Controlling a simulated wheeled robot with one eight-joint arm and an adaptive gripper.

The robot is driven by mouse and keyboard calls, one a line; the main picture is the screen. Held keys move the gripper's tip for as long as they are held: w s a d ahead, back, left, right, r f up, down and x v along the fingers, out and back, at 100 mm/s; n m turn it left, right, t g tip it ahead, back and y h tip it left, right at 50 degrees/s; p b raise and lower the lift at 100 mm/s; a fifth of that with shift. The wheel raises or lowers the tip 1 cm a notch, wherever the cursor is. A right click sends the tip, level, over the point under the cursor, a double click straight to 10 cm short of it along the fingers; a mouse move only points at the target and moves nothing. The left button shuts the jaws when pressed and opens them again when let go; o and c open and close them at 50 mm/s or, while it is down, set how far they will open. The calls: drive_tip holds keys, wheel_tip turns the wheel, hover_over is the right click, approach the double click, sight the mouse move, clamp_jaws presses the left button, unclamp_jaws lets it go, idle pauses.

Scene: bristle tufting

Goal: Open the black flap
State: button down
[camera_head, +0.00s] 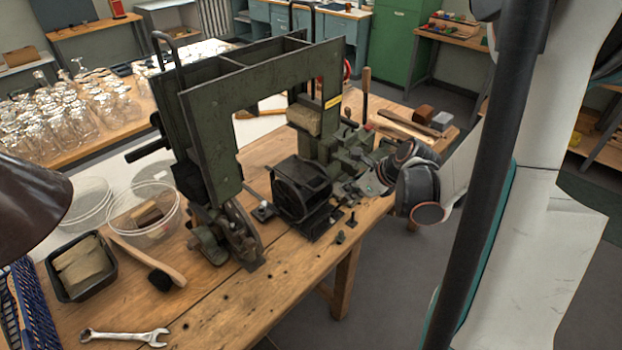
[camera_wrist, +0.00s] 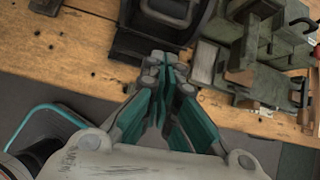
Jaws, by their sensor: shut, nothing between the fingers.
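A black box-like housing (camera_head: 300,188), which appears to carry the black flap, sits at the front of the green machine on the wooden bench. In the wrist view, a black part with a rounded, raised rim (camera_wrist: 175,14) shows at the top centre. I cannot tell how far the flap is open. My gripper (camera_wrist: 165,62) is shut and empty, its teal fingers together and pointing toward this black part. Contact is not clear. In the head view, my gripper (camera_head: 370,187) is small and partly hidden, right of the housing.
The green machine frame (camera_head: 210,110) rises behind and left of the housing. Grey-green machine blocks (camera_wrist: 255,75) stand close right of my fingers in the wrist view. A brush (camera_head: 150,265), a wrench (camera_head: 125,336) and a clear tub (camera_head: 143,212) lie left. The front bench strip is mostly clear.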

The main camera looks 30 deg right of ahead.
drive_tip(key=shift+m, duration=0.6)
drive_tip(key=b+x, duration=0.1)
drive_tip(key=x, duration=0.2)
drive_tip(key=b+x, duration=0.1)
drive_tip(key=x, duration=0.3)
drive_tip(key=s+f+b+x, duration=0.1)
drive_tip(key=b+x, duration=0.1)
drive_tip(key=x, duration=0.2)
drive_tip(key=shift+f, duration=0.1)
drive_tip(key=shift+w+r, duration=0.15)
drive_tip(key=shift+r, duration=0.95)
drive_tip(key=shift+w+r, duration=0.1)
drive_tip(key=shift+r, duration=1)
